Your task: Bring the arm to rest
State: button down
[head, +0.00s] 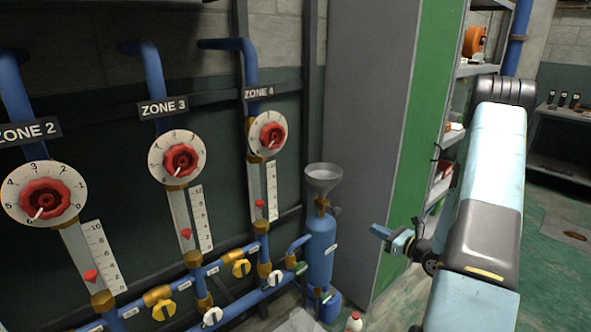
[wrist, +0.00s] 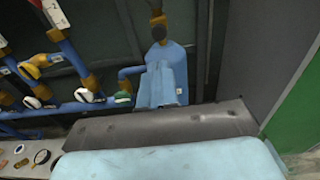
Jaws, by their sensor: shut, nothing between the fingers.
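My gripper (head: 380,231) is in the head view, right of the blue refrigerant cylinder and in front of the grey and green cabinet. Its fingers are shut and hold nothing. My light blue arm runs down the right side of the head view. The blue cylinder (head: 320,248) stands upright by the pipes with a grey funnel (head: 322,177) above it. In the wrist view the cylinder (wrist: 174,58) is partly hidden behind a lighter blue part, and my own arm fills the bottom.
Zone 2 (head: 44,199), Zone 3 (head: 181,160) and Zone 4 (head: 270,134) dials with red knobs line the left wall. The cabinet (head: 413,150) stands close left of my arm. A small white bottle (head: 354,322) is at the bottom.

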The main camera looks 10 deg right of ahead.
jog(key=s+a+r+n+g+y, duration=0.1)
jog(key=s+a+r+n+g, duration=0.5)
jog(key=a+r+n, duration=0.3)
jog(key=s+a+r+n+g+y, duration=0.2)
jog(key=s+a+r+n+g, duration=0.4)
jog(key=a+r, duration=0.35)
jog(key=s+d+r+n+t+h, duration=0.3)
jog(key=s+r+n+h, duration=0.9)
jog(key=s+r+n, duration=0.2)
jog(key=s, duration=0.2)
jog(key=shift+s+r, duration=0.35)
jog(key=shift+r, duration=0.05)
jog(key=c, duration=1.8)
grip_release()
